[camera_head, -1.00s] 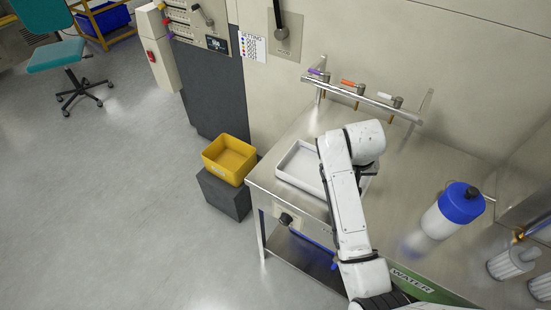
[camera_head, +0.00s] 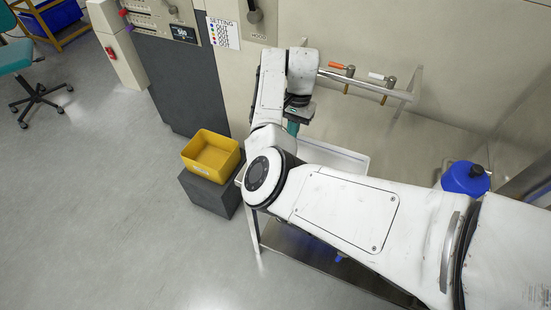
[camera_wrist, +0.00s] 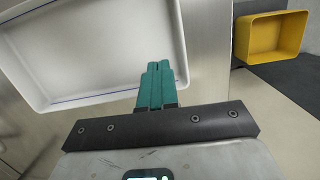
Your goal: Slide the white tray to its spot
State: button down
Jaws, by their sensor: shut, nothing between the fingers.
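The white tray (camera_wrist: 95,45) is a shallow tray with raised walls on the steel table. It fills the upper left of the wrist view and looks empty there. In the head view only part of the tray (camera_head: 345,153) shows, as my arm hides the rest. My gripper (camera_wrist: 157,66) has teal fingers pressed together with nothing between them. In the wrist view the fingertips overlap the tray's lower right corner area; I cannot tell whether they touch it. In the head view my gripper (camera_head: 293,127) points down at the tray's left end. No marked spot is clearly visible.
A yellow bin (camera_head: 212,155) stands on a dark block (camera_head: 212,192) left of the table, and the bin also shows in the wrist view (camera_wrist: 277,38). A rail with valves (camera_head: 365,85) runs behind the tray.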

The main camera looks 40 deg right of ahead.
jog(key=s+a+p, duration=0.1)
jog(key=a, duration=0.2)
jog(key=s+a+p, duration=0.1)
jog(key=a, duration=0.2)
jog(key=s+a+p, duration=0.1)
jog(key=a, duration=0.2)
jog(key=shift+s+a+r, duration=0.1)
jog(key=shift+s+a, duration=0.1)
jog(key=shift+a, duration=0.2)
jog(key=shift+s+a+p, duration=0.15)
jog(key=shift+p, duration=0.35)
jog(key=shift+f, duration=0.95)
jog(key=shift+f, duration=0.1)
